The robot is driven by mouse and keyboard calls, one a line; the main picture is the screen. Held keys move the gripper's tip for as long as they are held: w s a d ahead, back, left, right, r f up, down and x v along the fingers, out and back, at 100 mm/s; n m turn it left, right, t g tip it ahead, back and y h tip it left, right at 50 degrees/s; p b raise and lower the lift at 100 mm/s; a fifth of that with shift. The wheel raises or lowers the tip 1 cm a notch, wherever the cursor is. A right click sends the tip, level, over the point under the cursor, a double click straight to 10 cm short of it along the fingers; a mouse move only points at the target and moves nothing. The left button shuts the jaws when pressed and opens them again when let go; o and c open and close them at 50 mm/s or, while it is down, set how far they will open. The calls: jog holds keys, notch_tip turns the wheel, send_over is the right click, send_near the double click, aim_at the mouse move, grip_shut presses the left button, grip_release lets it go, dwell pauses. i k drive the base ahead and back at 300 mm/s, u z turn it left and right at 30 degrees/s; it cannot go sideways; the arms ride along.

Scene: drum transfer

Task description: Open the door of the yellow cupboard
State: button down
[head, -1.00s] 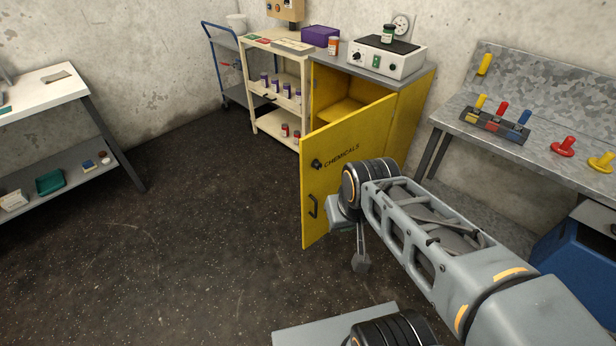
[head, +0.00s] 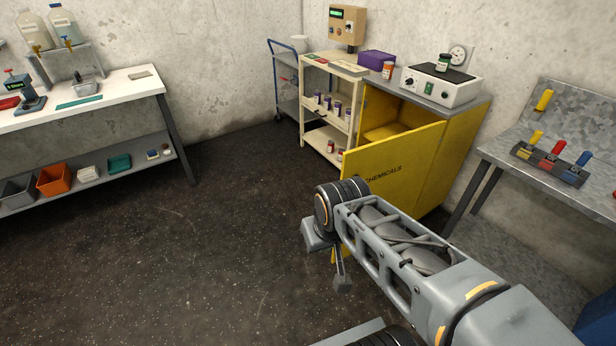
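The yellow cupboard (head: 452,164) stands against the back wall at the right. Its door (head: 391,155), lettered CHEMICALS, stands partly open, hinged on the right with its free edge swung out toward me. Above the door, part of the yellow inside and a shelf (head: 386,131) show. My arm crosses in front of the door's lower part and hides its handle and lock. My gripper (head: 342,278) is at the arm's far end, pointing down near the door's free edge. Its fingers are mostly hidden, so I cannot tell whether it is open or touches the door.
A cream shelf cart (head: 309,95) with bottles stands left of the cupboard, with a blue-framed trolley (head: 272,68) behind. A white-topped bench (head: 120,85) is at left, a grey metal bench (head: 510,155) at right. The dark floor (head: 225,210) between is clear.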

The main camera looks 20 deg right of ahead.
aim_at(395, 168)
jog(key=u, duration=0.55)
jog(key=i, duration=2.2)
jog(key=z, duration=1.35)
jog(key=i, duration=0.6)
jog(key=z, duration=0.5)
